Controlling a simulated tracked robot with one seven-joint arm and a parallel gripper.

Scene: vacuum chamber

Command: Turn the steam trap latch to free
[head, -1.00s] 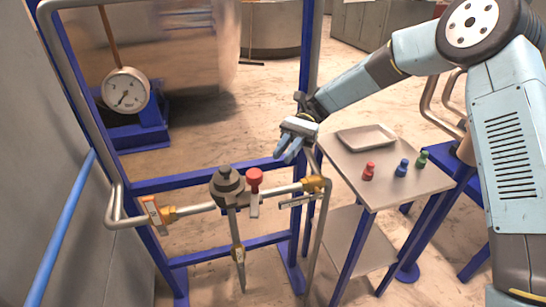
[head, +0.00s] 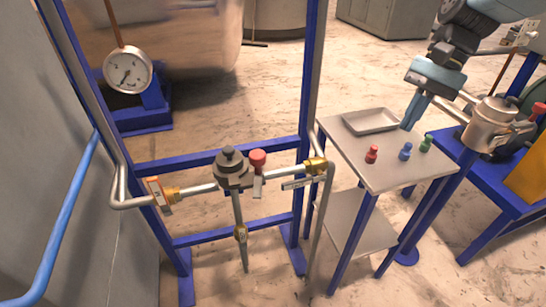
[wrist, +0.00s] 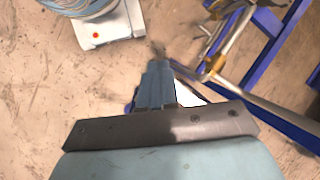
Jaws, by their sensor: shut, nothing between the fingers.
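The steam trap (head: 232,172) is a dark grey bolted body on the horizontal pipe of the blue frame. A red knob (head: 257,159) stands beside it on the right, with a short grey tab below. I cannot tell which part is the latch or its setting. My gripper (head: 408,126) points down at the back right of the small table, well right of the trap. In the wrist view its fingers (wrist: 158,80) are together and empty. The trap is not clearly visible there.
The small table (head: 390,178) holds a grey tray (head: 371,121) and red (head: 371,154), blue (head: 405,152) and green (head: 426,143) knobs. A metal pot-like vessel (head: 491,124) stands at right. Floor before the frame is clear.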

